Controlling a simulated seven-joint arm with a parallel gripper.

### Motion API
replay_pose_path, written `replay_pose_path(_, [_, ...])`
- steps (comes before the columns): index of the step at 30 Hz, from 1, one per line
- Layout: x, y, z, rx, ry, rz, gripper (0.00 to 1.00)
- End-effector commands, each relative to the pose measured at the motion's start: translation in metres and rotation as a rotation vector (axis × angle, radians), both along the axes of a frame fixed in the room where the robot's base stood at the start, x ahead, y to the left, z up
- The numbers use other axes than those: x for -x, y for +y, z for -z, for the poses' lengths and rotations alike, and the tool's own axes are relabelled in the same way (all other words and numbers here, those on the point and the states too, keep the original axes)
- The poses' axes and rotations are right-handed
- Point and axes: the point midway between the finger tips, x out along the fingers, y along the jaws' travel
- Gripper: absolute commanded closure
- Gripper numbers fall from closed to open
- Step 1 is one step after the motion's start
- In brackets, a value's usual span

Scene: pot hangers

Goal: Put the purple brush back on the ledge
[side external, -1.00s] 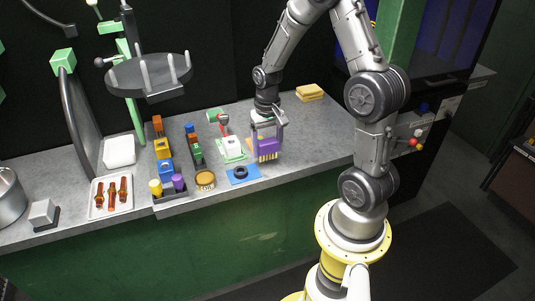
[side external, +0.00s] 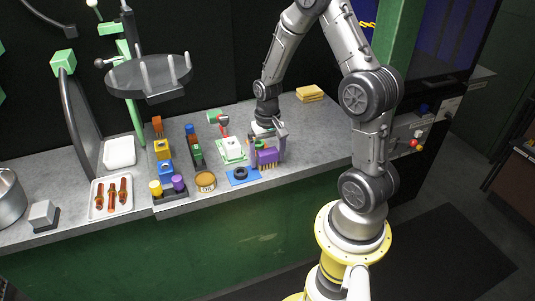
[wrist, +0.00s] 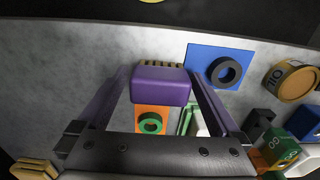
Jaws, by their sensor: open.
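The purple brush (side external: 267,157) is on the grey counter near its front edge, with its tan bristles facing the front. In the wrist view the brush (wrist: 160,84) lies between the two fingers of my gripper (wrist: 157,78), near the fingertips. My gripper (side external: 268,143) points down over the brush and is open, with a finger on each side. Whether a finger touches the brush is not clear. I cannot tell which surface is the ledge.
An orange block with a green ring (wrist: 151,123) sits close behind the brush. Several coloured blocks and a white tray (side external: 97,208) stand farther left. Yellow sponges (side external: 310,93) lie back right; the right counter is clear.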

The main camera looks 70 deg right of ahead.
Motion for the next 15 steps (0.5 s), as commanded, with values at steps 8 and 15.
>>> replay_pose_path(8, [-0.001, -0.001, -0.028, 0.004, -0.006, 0.000, 0.00])
replay_pose_path(15, [-0.001, -0.001, -0.079, 0.004, -0.006, 0.000, 0.00])
